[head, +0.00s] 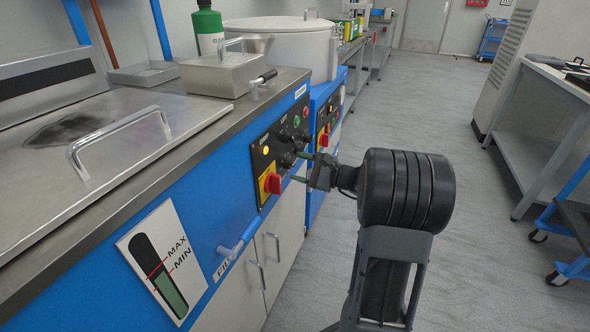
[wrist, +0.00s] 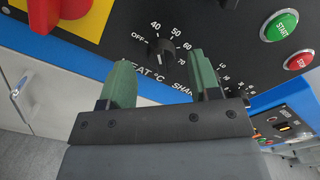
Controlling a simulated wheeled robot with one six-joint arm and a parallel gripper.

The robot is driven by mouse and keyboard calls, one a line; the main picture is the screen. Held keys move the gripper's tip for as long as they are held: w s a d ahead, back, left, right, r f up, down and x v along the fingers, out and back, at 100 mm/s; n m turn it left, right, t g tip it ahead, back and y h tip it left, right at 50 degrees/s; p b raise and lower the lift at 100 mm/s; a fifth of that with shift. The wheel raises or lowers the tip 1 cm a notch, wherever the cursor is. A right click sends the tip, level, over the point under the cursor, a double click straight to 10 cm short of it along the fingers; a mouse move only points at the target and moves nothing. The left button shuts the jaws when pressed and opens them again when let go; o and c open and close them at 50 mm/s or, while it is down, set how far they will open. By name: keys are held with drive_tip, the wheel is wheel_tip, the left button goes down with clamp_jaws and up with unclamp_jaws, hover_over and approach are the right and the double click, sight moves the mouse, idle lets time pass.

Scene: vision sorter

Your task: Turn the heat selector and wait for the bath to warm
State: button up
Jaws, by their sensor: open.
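The heat selector (wrist: 161,50) is a black knob on a black panel in the wrist view, marked OFF, 40, 50, 60 and 70 with "HEAT °C" lettering partly covered by a finger. My gripper (wrist: 160,80) is open, its two green fingers apart, with the knob showing between and just beyond their tips. I cannot tell if a finger touches it. In the head view my gripper (head: 298,166) reaches the control panel (head: 268,158) on the blue bath cabinet. The bath (head: 110,125) has a closed steel lid with a handle.
A red rotary switch on yellow (head: 271,183) sits low on the panel. Green START (wrist: 279,25) and red STOP (wrist: 299,61) buttons are at the right in the wrist view. A blue pipe handle (head: 236,248) sticks out below the panel.

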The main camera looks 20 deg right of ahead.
drive_tip(key=shift+x, duration=1.05)
drive_tip(key=c, duration=0.9)
